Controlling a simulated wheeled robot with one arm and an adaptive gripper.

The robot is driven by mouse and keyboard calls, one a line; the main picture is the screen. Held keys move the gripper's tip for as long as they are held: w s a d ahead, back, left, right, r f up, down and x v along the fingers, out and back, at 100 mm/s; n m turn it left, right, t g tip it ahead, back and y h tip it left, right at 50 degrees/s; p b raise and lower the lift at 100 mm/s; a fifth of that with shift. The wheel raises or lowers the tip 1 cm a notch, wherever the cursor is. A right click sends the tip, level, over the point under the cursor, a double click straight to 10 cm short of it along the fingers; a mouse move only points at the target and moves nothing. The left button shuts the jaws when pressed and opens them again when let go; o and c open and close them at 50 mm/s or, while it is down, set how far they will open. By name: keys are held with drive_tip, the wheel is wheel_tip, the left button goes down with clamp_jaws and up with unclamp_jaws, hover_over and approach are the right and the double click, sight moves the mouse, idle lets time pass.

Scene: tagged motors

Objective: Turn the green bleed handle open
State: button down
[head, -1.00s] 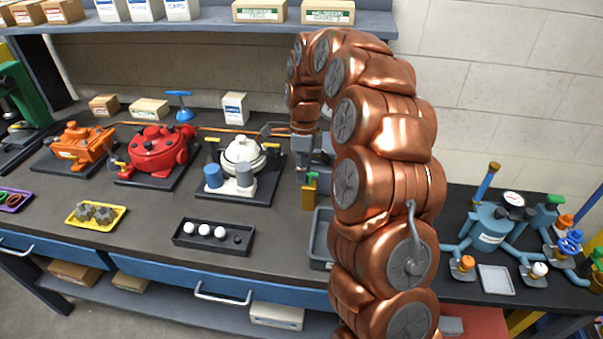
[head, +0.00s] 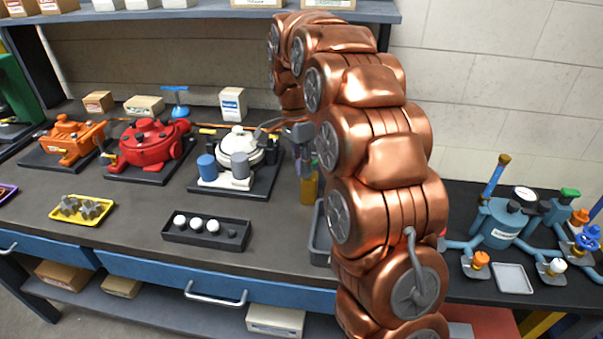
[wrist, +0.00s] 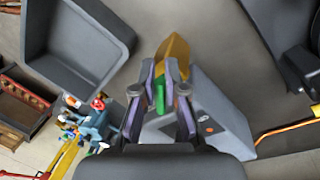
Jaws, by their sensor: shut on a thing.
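The green bleed handle (wrist: 160,97) shows upright between my fingers in the wrist view. It sits at a yellow-brass valve body (wrist: 173,52), which also shows in the head view (head: 309,190) on the bench, right of the white pump. My gripper (wrist: 166,72) is shut on the green handle, one finger on each side. In the head view my gripper (head: 303,152) is right above the brass body and hides most of the handle. How far the handle is turned I cannot tell.
A grey bin (wrist: 70,75) and a grey box (wrist: 222,112) lie close to my gripper in the wrist view. The white pump (head: 240,150) is left of it. A black tray with white balls (head: 205,245) is in front. A blue manifold (head: 497,225) stands far right.

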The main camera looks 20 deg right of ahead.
drive_tip(key=n, duration=0.1)
drive_tip(key=n+b, duration=0.1)
drive_tip(key=n, duration=0.1)
drive_tip(key=n+b, duration=0.1)
drive_tip(key=shift+s+d+f+n+h, duration=0.1)
drive_tip(key=shift+s+d+n+h, duration=0.1)
drive_tip(key=shift+s+n+h, duration=0.15)
drive_tip(key=shift+s+d+r+n+t+h+b, duration=0.15)
drive_tip(key=shift+n+b, duration=0.1)
drive_tip(key=shift+n, duration=0.5)
drive_tip(key=shift+n+t+h+b, duration=0.1)
drive_tip(key=shift+n+t+b, duration=0.1)
drive_tip(key=shift+n, duration=0.55)
drive_tip(key=shift+s+d+r+n+t+h+b, duration=0.15)
drive_tip(key=shift+n+b, duration=0.1)
drive_tip(key=shift+n, duration=0.5)
drive_tip(key=shift+w+f, duration=0.1)
drive_tip(key=c, duration=1.2)
unclamp_jaws()
drive_tip(key=shift+f, duration=0.1)
drive_tip(key=shift+w+a+r, duration=0.15)
drive_tip(key=shift+a+r, duration=0.05)
drive_tip(key=shift+r, duration=1.05)
drive_tip(key=shift+w+a+r, duration=0.1)
drive_tip(key=shift+a+r, duration=0.15)
drive_tip(key=shift+r, duration=0.95)
drive_tip(key=shift+w+a+r, duration=0.15)
drive_tip(key=shift+a+r, duration=0.05)
drive_tip(key=shift+r, duration=1.05)
drive_tip(key=shift+o, duration=0.2)
